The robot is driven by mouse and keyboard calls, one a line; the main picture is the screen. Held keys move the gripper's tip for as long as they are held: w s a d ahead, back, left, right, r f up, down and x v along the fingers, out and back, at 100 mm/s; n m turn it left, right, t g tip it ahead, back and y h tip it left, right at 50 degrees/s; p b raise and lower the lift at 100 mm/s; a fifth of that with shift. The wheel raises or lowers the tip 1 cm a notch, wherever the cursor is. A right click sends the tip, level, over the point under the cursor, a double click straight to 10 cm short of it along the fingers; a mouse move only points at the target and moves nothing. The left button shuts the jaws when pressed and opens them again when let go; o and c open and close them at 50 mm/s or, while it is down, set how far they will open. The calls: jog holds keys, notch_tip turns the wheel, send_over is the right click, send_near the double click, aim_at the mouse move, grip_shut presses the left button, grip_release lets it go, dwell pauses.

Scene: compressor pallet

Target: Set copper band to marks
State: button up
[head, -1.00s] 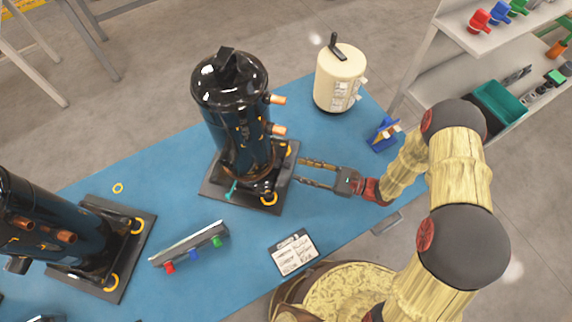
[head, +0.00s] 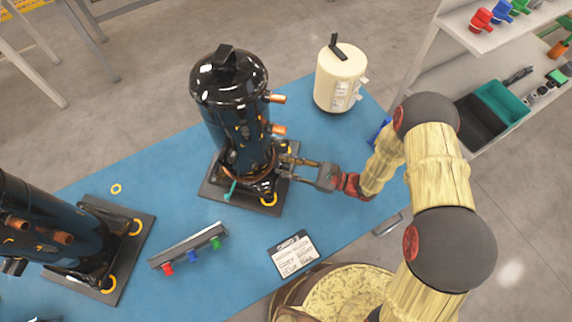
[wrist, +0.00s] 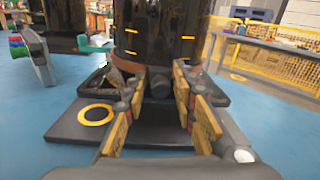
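The copper band (head: 238,178) is a thin brownish ring around the lower body of the upright black compressor (head: 228,90). In the wrist view the band (wrist: 131,67) shows low on the black shell, partly hidden by my fingers. Short yellow marks (wrist: 188,37) sit on the shell above it, in upper and lower pairs at left and right. My gripper (head: 285,168) is at the right side of the compressor base, low down. In the wrist view my gripper (wrist: 161,88) is open, its fingers apart on either side of a dark round part, with nothing clearly held.
A cream canister (head: 340,85) stands at the back right. A rack with coloured pieces (head: 190,248) and a written card (head: 291,254) lie in front. A shelf unit stands at the right.

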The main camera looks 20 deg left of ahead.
jog(key=shift+w, duration=0.1)
grip_shut()
jog(key=shift+r, duration=0.1)
notch_tip(320, 180, up, 4)
jog(key=p, duration=0.2)
jog(key=shift+p, duration=0.35)
jog(key=shift+f, duration=0.2)
jog(key=shift+w, duration=0.1)
jog(key=shift+o, duration=1.6)
grip_release()
jog(key=shift+d+f, duration=0.1)
